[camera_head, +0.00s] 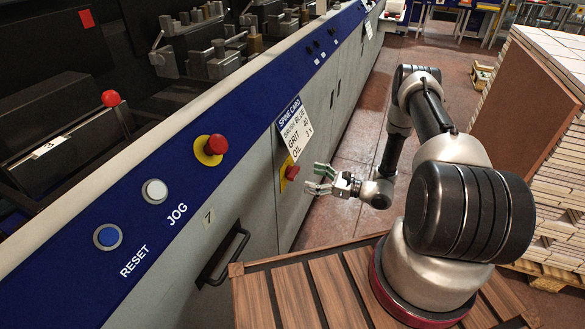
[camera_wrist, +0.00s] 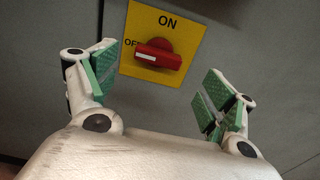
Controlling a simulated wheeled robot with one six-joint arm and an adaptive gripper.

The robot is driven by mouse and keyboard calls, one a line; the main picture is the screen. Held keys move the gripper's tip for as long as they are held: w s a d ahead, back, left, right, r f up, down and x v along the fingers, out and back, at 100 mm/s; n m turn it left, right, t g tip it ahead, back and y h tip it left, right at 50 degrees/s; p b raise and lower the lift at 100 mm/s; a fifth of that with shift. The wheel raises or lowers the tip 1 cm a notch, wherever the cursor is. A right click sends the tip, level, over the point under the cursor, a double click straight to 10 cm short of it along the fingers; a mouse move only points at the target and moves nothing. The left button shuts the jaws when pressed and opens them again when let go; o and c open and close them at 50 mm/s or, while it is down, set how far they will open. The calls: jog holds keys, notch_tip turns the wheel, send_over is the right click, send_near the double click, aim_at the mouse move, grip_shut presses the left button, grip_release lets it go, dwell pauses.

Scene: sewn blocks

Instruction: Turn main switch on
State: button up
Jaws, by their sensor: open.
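The main switch is a red rotary knob (camera_wrist: 158,54) on a yellow plate (camera_wrist: 190,28) marked ON at the top and OFF at the left. Its white mark lies at the knob's left end, near OFF. In the head view the red knob (camera_head: 292,172) sits on the machine's grey side, below the card. My gripper (camera_wrist: 160,85) is open, with green pads on its fingers. In the wrist view the knob appears between and beyond the fingertips. In the head view my gripper (camera_head: 318,180) is just right of the knob, apart from it.
A blue strip on the machine carries a red emergency button (camera_head: 216,144), a white JOG button (camera_head: 155,191) and a blue RESET button (camera_head: 108,237). A black door handle (camera_head: 222,256) sticks out below. Stacked boards (camera_head: 540,130) stand at the right. Open floor (camera_head: 345,140) lies between.

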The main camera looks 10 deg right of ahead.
aim_at(297, 173)
jog(key=shift+w+a+r, duration=0.15)
jog(key=shift+a+r, duration=0.05)
jog(key=shift+a, duration=0.2)
jog(key=x, duration=0.6)
jog(key=shift+w+a, duration=0.25)
jog(key=shift+a, duration=0.05)
jog(key=c, duration=1)
